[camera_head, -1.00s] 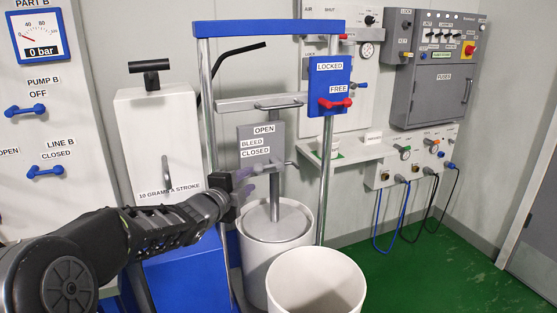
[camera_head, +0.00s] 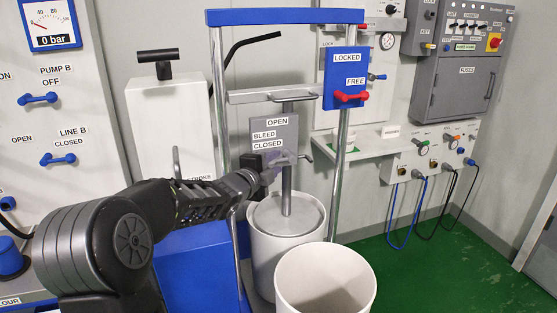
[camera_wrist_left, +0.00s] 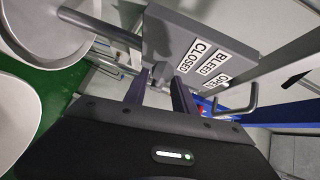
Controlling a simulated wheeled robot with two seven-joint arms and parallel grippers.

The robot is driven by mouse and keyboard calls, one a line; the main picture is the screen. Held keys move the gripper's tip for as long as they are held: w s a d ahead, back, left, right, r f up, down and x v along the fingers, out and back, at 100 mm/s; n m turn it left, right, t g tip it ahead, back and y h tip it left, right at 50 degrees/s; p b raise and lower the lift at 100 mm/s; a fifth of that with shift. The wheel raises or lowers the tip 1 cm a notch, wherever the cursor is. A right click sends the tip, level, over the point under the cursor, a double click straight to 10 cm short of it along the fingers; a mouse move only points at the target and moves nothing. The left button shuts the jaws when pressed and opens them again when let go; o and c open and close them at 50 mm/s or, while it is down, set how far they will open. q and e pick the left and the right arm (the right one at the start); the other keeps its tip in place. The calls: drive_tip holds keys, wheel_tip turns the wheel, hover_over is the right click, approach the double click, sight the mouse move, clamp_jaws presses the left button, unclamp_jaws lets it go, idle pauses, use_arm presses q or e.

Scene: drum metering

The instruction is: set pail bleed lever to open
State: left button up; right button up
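The grey bleed plate (camera_head: 287,125) stands above the white pail (camera_head: 270,250), with OPEN at top, BLEED in the middle and CLOSED at bottom. The bleed lever (camera_head: 304,158) is a small grey handle beside the plate's lower edge, at the CLOSED end; part of it is hidden by my gripper. My left gripper (camera_head: 277,161) is at the plate's lower edge. In the left wrist view its two fingers (camera_wrist_left: 159,93) are apart, with a small grey part near the plate's edge between their tips; I cannot tell whether they touch it. My right gripper is not in view.
A blue-topped frame (camera_head: 285,17) with metal posts surrounds the pail. A red lever (camera_head: 351,97) sits on its LOCKED/FREE plate. An open white bin (camera_head: 326,285) stands in front. A white pump box (camera_head: 172,125) is at left. Green floor (camera_head: 430,270) is clear at right.

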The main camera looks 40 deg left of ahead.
use_arm(q)
drive_tip(key=shift+x, duration=1.45)
drive_tip(key=shift+c, duration=0.5)
clamp_jaws()
